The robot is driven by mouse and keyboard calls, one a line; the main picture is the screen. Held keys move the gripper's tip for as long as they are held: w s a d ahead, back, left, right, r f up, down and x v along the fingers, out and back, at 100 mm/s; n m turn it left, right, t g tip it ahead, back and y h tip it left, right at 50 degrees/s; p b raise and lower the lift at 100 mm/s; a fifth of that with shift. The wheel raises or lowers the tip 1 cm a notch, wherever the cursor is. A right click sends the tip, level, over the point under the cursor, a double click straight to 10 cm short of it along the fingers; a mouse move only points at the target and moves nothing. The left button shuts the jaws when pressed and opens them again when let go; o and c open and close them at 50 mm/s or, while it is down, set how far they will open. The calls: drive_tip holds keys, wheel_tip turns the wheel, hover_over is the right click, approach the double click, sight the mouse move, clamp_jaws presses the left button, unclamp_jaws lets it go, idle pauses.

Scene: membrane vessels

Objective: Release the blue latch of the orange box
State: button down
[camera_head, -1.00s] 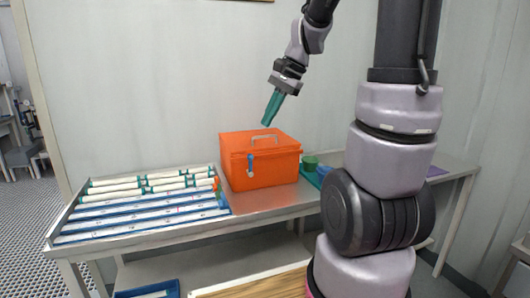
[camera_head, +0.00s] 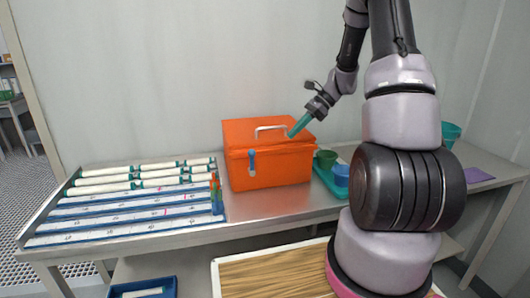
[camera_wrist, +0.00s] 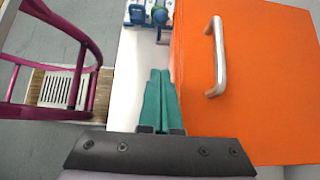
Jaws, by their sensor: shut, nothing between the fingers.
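The orange box (camera_head: 270,170) stands on the metal bench with its lid down and a silver handle (camera_head: 271,129) on top. Its blue latch (camera_head: 252,162) hangs on the front face, left of the middle, and looks upright. My gripper (camera_head: 292,134) has teal fingers and appears over or in front of the lid's right part, apart from the latch. In the wrist view my gripper (camera_wrist: 158,78) is shut and empty beside the orange box (camera_wrist: 260,100), with the handle (camera_wrist: 217,57) to its right. I cannot make out the latch in the wrist view.
A rack (camera_head: 120,228) of white and blue tubes lies left of the box. A teal tray (camera_head: 330,182) with green and blue cups is right of the box. A magenta frame (camera_wrist: 85,55) shows in the wrist view.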

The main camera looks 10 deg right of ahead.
approach(252, 163)
wheel_tip(252, 163, down, 4)
drive_tip(key=a, duration=0.2)
drive_tip(key=shift+w+a+f, duration=0.2)
drive_tip(key=shift+w+a, duration=0.2)
drive_tip(key=shift+a, duration=0.25)
drive_tip(key=shift+a+r+h, duration=0.15)
drive_tip(key=shift+a+h, duration=0.1)
drive_tip(key=shift+h, duration=0.05)
